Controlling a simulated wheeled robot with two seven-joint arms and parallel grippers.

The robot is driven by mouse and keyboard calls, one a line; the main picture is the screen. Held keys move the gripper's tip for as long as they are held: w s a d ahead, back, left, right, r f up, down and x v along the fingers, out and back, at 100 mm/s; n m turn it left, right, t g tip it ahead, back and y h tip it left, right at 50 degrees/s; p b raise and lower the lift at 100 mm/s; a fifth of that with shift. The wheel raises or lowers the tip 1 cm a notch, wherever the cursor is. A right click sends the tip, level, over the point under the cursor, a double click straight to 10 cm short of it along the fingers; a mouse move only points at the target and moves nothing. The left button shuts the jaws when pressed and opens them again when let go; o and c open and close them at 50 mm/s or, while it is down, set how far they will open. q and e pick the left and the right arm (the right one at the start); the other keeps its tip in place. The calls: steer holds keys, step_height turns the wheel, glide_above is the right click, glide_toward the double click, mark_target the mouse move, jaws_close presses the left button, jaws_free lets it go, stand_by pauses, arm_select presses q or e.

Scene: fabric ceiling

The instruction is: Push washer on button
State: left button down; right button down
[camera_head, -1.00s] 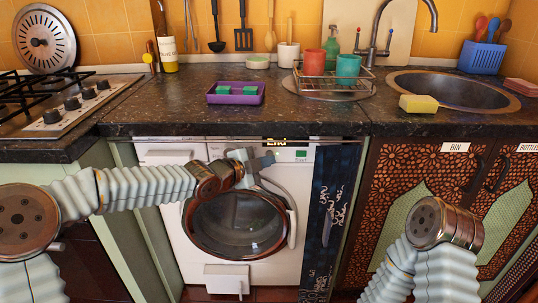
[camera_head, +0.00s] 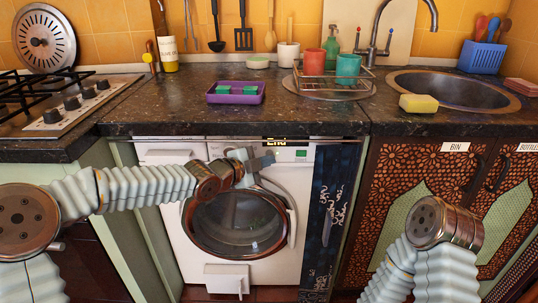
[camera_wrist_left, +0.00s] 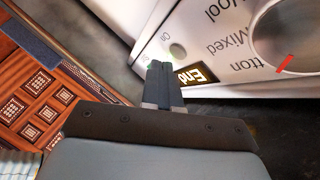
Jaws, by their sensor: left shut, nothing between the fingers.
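The white washer (camera_head: 170,215) stands under the counter, its round glass door (camera_head: 235,225) closed. In the head view my left gripper (camera_head: 270,161) is at the upper right of its front, close to the control panel. The left wrist view shows the gripper's fingers (camera_wrist_left: 163,75) shut together and empty, with their tips near the panel. A small round button (camera_wrist_left: 178,51) sits by the "On" label, just beyond the tips. The lit display (camera_wrist_left: 196,77) reads "End". Whether the fingertips touch the panel I cannot tell. My right arm shows at lower right, but its gripper is out of view.
The dark counter edge (camera_head: 240,130) runs just above the panel. A dark blue patterned strip (camera_head: 330,215) hangs right of the washer. The program dial (camera_wrist_left: 290,35) is right of the display in the wrist view. Patterned cabinet doors (camera_head: 400,190) stand at right.

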arm_select(q)
steer(key=shift+w, duration=0.1)
stand_by(0.5)
steer(key=shift+w+p, duration=0.35)
steer(key=shift+p, duration=0.05)
steer(key=shift+w, duration=0.15)
stand_by(0.4)
steer(key=shift+s+b, duration=0.4)
steer(key=shift+s, duration=0.2)
steer(key=shift+s, duration=0.1)
